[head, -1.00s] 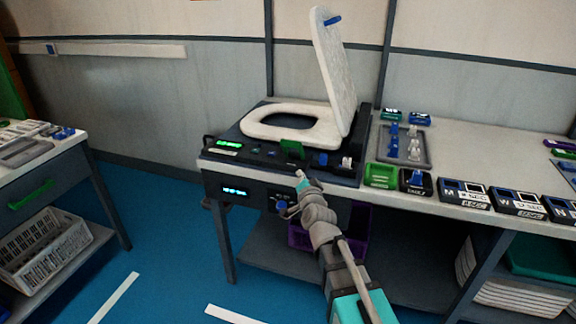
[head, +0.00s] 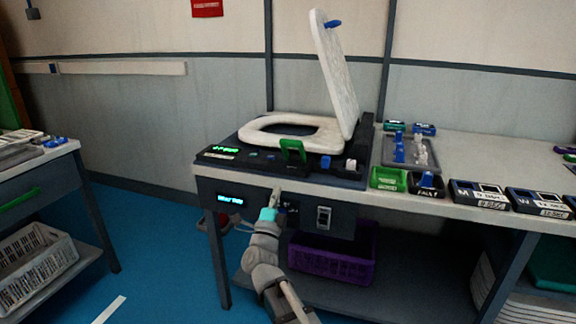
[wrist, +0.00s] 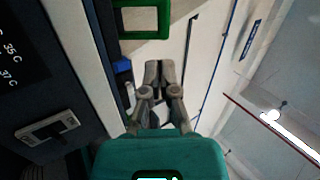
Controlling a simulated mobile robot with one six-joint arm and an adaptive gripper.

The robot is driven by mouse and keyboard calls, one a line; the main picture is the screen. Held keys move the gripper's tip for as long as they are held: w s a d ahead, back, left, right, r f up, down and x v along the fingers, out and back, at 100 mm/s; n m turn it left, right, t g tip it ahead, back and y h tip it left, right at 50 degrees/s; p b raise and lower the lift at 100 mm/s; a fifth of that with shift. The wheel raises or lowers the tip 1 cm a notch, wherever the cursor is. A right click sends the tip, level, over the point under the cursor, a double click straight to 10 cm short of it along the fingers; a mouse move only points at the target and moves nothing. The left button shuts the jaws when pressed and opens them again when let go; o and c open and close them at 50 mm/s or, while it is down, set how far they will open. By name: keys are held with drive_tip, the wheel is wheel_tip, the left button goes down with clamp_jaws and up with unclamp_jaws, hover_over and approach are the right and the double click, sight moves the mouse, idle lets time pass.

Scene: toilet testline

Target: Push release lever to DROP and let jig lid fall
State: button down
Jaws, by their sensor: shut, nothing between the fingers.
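The white jig lid (head: 338,75) stands raised, tilted slightly back, with a blue tab at its top. It rises from the right end of the white seat ring (head: 262,138) on the dark jig base. A green upright handle (head: 293,148) stands at the base's front edge; I cannot tell whether it is the release lever, and no DROP mark is readable. It shows as a green frame in the wrist view (wrist: 145,34). My gripper (head: 276,192) is shut and empty, in front of the bench's front panel, below and left of the green handle.
A rocker switch (head: 323,217) and a lit display (head: 230,200) are on the front panel. A blue block (head: 325,162) is right of the handle. A purple crate (head: 335,262) sits on the shelf below. Small bins (head: 388,180) stand to the right.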

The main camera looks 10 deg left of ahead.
sight(291, 147)
drive_tip(key=shift+s+a+f+m+h+b, duration=0.1)
drive_tip(key=shift+s+f+m+h+b, duration=0.15)
drive_tip(key=shift+m+h, duration=0.3)
drive_tip(key=shift+s+f+m+h+b, duration=0.1)
drive_tip(key=shift+s+f+m+h, duration=0.15)
drive_tip(key=shift+m+h, duration=0.25)
drive_tip(key=shift+w+r, duration=0.1)
drive_tip(key=shift+r, duration=0.05)
drive_tip(key=p+x, duration=0.7)
drive_tip(key=x, duration=0.5)
drive_tip(key=shift+a+r, duration=0.1)
drive_tip(key=shift+r, duration=0.1)
drive_tip(key=shift+p+x, duration=0.55)
drive_tip(key=shift+x, duration=0.2)
drive_tip(key=shift+w, duration=0.1)
